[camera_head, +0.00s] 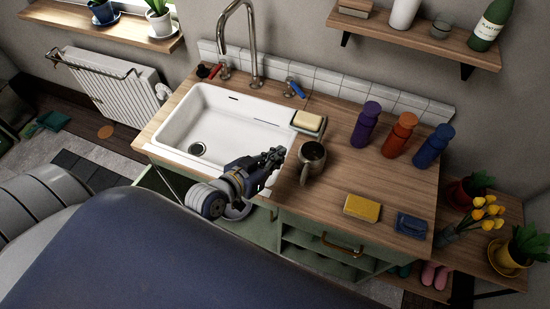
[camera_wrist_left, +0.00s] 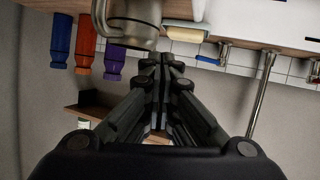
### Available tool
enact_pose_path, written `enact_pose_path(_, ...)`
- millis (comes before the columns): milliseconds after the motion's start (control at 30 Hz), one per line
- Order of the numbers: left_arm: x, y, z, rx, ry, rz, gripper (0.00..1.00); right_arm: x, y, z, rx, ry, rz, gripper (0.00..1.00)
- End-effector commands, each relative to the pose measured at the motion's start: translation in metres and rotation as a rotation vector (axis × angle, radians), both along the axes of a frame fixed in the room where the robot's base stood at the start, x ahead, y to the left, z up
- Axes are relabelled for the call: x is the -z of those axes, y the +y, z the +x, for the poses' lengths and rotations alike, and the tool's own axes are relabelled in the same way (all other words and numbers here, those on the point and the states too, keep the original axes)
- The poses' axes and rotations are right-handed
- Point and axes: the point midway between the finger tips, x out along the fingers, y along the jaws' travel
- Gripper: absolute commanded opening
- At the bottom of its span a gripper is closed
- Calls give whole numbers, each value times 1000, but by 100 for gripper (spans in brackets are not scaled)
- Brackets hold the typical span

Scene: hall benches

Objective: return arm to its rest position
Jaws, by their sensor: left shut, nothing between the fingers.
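My left gripper (camera_head: 270,158) is in the head view, over the front right edge of the white sink. Its fingers are together with nothing between them. In the left wrist view the closed fingers (camera_wrist_left: 162,72) point toward the counter, which appears upside down. A metal mug (camera_head: 312,158) stands on the wooden counter just right of the fingertips, apart from them in the head view. The mug also shows in the left wrist view (camera_wrist_left: 130,22), close to the fingertips. My right gripper is in neither view.
The sink (camera_head: 228,112) has a tall faucet (camera_head: 252,45) behind it. A soap dish with soap (camera_head: 307,119) sits at its right rim. Purple (camera_head: 366,124), red (camera_head: 400,134) and blue (camera_head: 433,146) bottles stand behind a yellow sponge (camera_head: 362,208) and a blue cloth (camera_head: 411,224).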

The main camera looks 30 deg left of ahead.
Motion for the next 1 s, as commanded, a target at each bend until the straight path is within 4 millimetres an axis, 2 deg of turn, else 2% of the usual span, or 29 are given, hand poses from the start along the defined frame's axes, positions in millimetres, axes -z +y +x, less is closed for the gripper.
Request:
enact_pose_path(100,-6,-6,-2,31,0,58,0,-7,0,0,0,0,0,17)
enact_pose_path(433,-5,-10,-4,53,4,94,0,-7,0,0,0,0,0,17)
enact_pose_path(567,-1,-17,-14,77,61,104,0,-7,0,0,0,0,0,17)
enact_pose_path(667,8,-25,-32,111,165,126,0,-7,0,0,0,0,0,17)
enact_pose_path(767,17,-28,-60,130,307,164,0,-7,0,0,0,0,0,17)
enact_pose_path(1000,27,-14,-121,87,595,241,0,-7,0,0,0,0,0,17)
